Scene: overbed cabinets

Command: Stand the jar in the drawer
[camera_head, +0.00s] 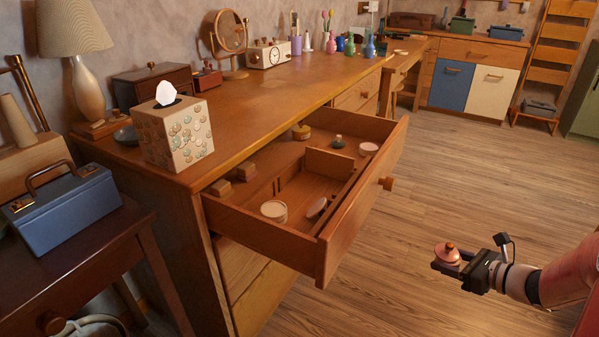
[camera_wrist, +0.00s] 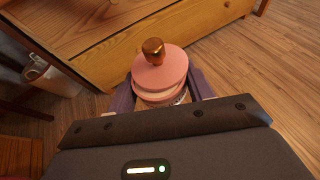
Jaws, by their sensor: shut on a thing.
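The jar (camera_head: 447,253) is small and pink with a lidded top and a brown knob. It is in my gripper (camera_head: 452,262), held out over the floor to the right of the drawer and apart from it. In the wrist view the jar (camera_wrist: 160,72) stands about upright between the two fingers of my gripper (camera_wrist: 161,95), which are shut on it; its lower part is partly hidden. The drawer (camera_head: 350,222) is pulled open from the wooden dresser. It has inner dividers and holds several small items.
In the drawer are a round tub (camera_head: 274,210), a pinkish oval item (camera_head: 317,207), a pink-topped round box (camera_head: 368,149) and a dark lidded pot (camera_head: 338,142). A tissue box (camera_head: 178,133) stands on the dresser top (camera_head: 250,115). The floor (camera_head: 470,170) right of the drawer is clear.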

